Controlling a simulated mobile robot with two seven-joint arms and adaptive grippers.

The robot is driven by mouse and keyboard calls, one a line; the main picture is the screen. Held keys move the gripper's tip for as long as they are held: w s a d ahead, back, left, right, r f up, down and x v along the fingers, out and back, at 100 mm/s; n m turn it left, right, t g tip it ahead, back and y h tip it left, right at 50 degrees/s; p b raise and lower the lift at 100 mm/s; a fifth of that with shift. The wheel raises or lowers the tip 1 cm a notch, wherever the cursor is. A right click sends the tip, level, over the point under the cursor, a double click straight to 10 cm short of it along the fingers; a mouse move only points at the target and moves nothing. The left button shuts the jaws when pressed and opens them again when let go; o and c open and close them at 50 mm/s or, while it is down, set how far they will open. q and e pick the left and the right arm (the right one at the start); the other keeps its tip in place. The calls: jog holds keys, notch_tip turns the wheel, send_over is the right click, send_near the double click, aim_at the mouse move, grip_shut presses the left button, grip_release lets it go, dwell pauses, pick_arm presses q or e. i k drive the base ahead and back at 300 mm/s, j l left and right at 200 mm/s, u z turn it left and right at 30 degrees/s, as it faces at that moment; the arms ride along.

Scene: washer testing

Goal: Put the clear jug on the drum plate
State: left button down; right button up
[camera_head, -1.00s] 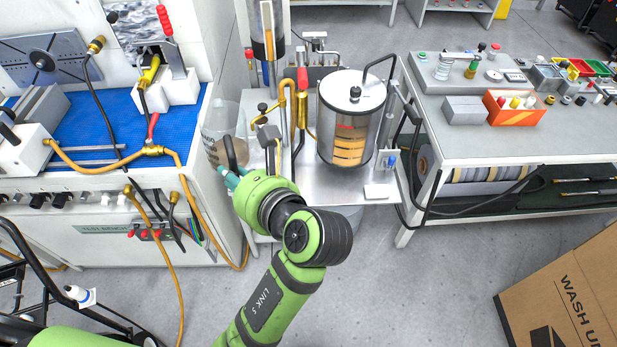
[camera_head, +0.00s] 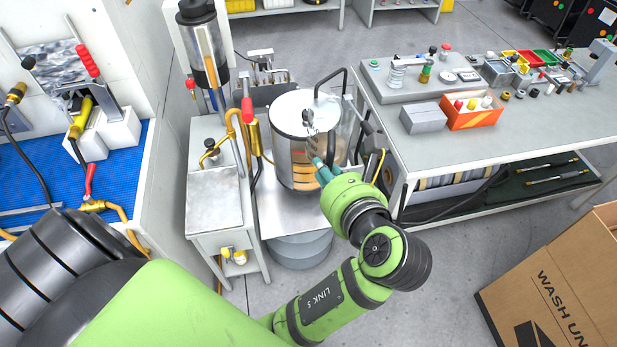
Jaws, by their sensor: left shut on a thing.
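I cannot tell whether the jug touches anything below. My right gripper is not in view.
A grey workbench (camera_head: 440,160) with an orange tray (camera_head: 470,112) is at the right.

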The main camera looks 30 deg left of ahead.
aim_at(271, 229)
jog(key=z, duration=1.3)
jog(key=j+z, duration=0.15)
jog(key=z, duration=1.15)
jog(key=j+z, duration=0.1)
jog(key=z, duration=1.2)
jog(key=j+z, duration=0.1)
jog(key=z, duration=2.55)
jog(key=k+l+z, duration=0.1)
jog(key=z, duration=2.5)
jog(key=l+z, duration=0.1)
jog(key=z, duration=1.2)
